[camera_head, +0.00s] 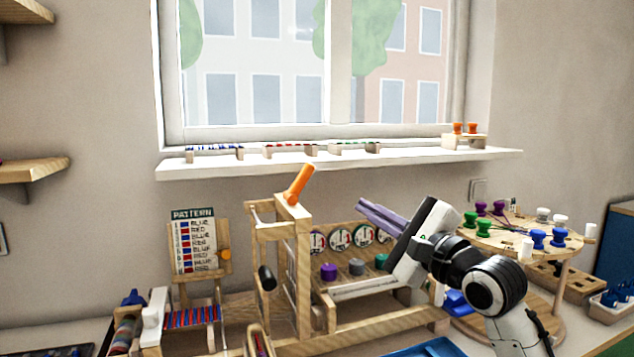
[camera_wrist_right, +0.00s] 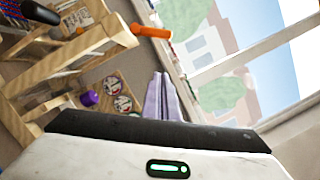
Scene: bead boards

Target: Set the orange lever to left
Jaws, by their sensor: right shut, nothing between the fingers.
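The orange lever (camera_head: 298,184) stands on top of a wooden frame (camera_head: 302,262) in the middle of the head view, tilted up and to the right. In the right wrist view the orange lever (camera_wrist_right: 151,32) shows at the upper middle, beyond the fingertips. My right gripper (camera_head: 362,206) has lilac fingers that are shut and empty. It is to the right of the lever and a little lower in the head view, apart from it. The right gripper also shows in its wrist view (camera_wrist_right: 161,78). My left gripper is not in view.
Dials (camera_head: 340,238) and coloured knobs (camera_head: 328,271) sit on a wooden panel below my right gripper. A pattern board (camera_head: 194,243) stands at left. A round wooden stand (camera_head: 520,242) with coloured spools is at right. A window sill (camera_head: 340,164) runs behind.

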